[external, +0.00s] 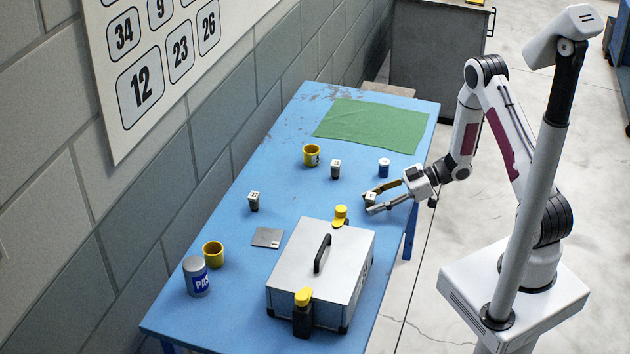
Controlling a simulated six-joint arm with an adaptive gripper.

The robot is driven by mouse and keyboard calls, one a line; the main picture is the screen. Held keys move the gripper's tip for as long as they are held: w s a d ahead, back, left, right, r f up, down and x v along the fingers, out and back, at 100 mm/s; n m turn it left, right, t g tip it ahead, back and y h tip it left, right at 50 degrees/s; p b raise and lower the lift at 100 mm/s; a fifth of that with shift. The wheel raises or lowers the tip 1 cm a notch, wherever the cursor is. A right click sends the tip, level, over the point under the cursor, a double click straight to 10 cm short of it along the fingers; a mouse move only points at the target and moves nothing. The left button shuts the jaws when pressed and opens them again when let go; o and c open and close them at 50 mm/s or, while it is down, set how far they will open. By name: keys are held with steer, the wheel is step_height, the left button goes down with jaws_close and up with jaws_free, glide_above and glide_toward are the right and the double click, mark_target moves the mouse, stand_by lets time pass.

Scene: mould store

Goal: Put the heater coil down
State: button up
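My gripper (368,202) is low over the right side of the blue table (222,262), pointing left. Its two fingers lie on either side of a small pale-topped block (371,198) and appear shut on it. The fingers hide part of the block, and I cannot tell whether its underside touches the table. I cannot make out a coil shape, so whether this block is the heater coil is unclear. Two similar dark blocks with pale tops stand upright on the table, one left of centre (254,202) and one farther back (336,169).
A blue-and-white tin (384,168) stands just behind my gripper, with a yellow-topped item (340,215) nearby. A silver case (300,268) fills the near right, with a yellow-capped bottle (303,315) before it. Yellow mugs (311,155) (213,254), a can (196,277), a grey plate (267,238) and green cloth (370,125) also lie around.

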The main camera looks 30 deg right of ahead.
mark_target(375, 195)
jaws_close()
steer(key=shift+r, duration=0.15)
steer(key=shift+r, duration=4.85)
